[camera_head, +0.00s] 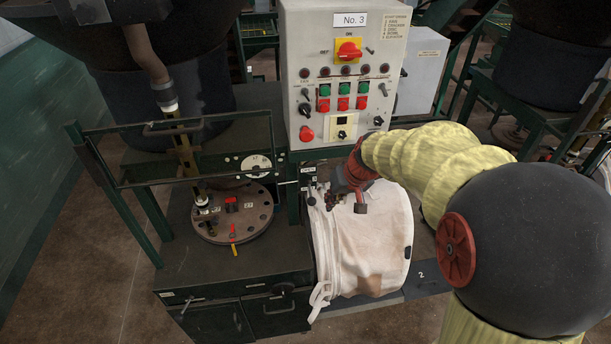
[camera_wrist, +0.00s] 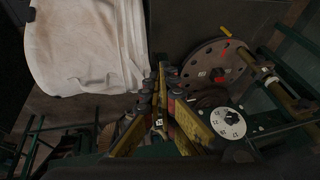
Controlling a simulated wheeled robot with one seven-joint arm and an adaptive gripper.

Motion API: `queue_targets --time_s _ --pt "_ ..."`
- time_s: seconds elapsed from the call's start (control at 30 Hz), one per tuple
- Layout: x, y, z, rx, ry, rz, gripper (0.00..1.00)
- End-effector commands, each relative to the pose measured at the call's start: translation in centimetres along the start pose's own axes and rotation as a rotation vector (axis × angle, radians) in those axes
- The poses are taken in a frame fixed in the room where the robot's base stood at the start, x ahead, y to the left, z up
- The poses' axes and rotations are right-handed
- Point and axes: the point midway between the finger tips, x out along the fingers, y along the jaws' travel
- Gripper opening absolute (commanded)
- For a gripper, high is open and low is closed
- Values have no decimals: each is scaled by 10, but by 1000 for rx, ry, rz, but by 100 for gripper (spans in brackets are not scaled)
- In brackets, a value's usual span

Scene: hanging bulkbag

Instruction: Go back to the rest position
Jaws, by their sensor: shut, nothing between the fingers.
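My gripper (camera_head: 334,197) is at the upper left of the white bulk bag (camera_head: 375,245), just below the control box. In the wrist view my gripper (camera_wrist: 161,72) has its fingers together with nothing between them. The bag fills the upper left of that view (camera_wrist: 80,45), beside the fingertips; I cannot tell whether they touch it. My arm reaches in from the right in the head view, in a yellowish sleeve. Part of the bag's top is hidden behind the gripper.
A control box (camera_head: 347,60) marked No. 3 stands above the bag. Left of the bag is a dark bench (camera_head: 180,268) with a round holed plate (camera_head: 262,213) and a green frame (camera_head: 105,180). A platform marked 2 (camera_head: 425,281) lies under the bag. Brown floor (camera_head: 85,290) shows at lower left.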

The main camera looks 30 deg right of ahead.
Motion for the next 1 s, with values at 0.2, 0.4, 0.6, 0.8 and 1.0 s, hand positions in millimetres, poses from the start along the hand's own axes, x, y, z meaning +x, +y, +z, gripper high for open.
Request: queue_targets --time_s 0.2,0.4,0.6,0.8,1.0 --pt "-1 0 1 13 -1 0 0" --pt "4 0 34 109 -86 5 0" --pt "-37 -21 94 131 -156 60 0" --pt "-84 -56 150 30 -129 116 0" --pt "-122 -89 191 -160 -2 125 0"
